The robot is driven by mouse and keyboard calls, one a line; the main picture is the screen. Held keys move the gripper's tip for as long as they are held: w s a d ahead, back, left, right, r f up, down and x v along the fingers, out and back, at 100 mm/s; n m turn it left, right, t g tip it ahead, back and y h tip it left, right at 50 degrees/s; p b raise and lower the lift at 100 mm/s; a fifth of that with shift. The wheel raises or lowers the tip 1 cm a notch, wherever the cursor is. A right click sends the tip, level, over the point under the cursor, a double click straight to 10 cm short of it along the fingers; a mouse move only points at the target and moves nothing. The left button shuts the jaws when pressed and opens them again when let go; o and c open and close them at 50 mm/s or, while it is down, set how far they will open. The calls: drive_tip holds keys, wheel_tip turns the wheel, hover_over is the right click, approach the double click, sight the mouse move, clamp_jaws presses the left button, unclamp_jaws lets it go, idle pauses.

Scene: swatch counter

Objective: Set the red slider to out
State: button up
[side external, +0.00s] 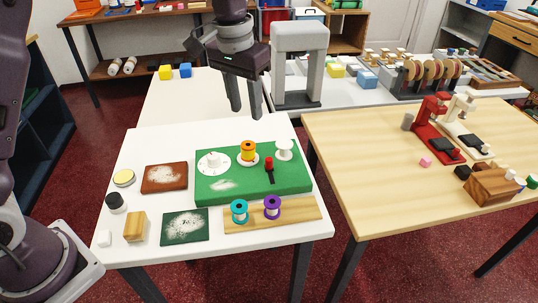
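The red slider (269,162) is a small red knob on the green board (235,188). It stands at the far end of a short dark slot, and the slot's bare part runs toward the board's front edge. Any out mark is too small to read. My gripper (246,115) hangs above and behind the board, fingers pointing down. Its two fingers are apart with nothing between them. It is clear of the slider.
On the board, an orange spool (248,152) stands close left of the slider, a white spool (284,150) close right, and a white dial (213,162) at left. Teal (239,211) and purple (272,207) spools stand on a wooden strip in front. A grey arch (299,60) stands behind.

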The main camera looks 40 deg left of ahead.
drive_tip(key=g, duration=0.1)
hover_over(269, 159)
wheel_tip(269, 159, down, 10)
drive_tip(key=shift+a+r, duration=0.1)
wheel_tip(269, 159, down, 7)
drive_tip(key=shift+w+f, duration=0.1)
drive_tip(key=shift+f, duration=0.05)
clamp_jaws()
idle(0.8)
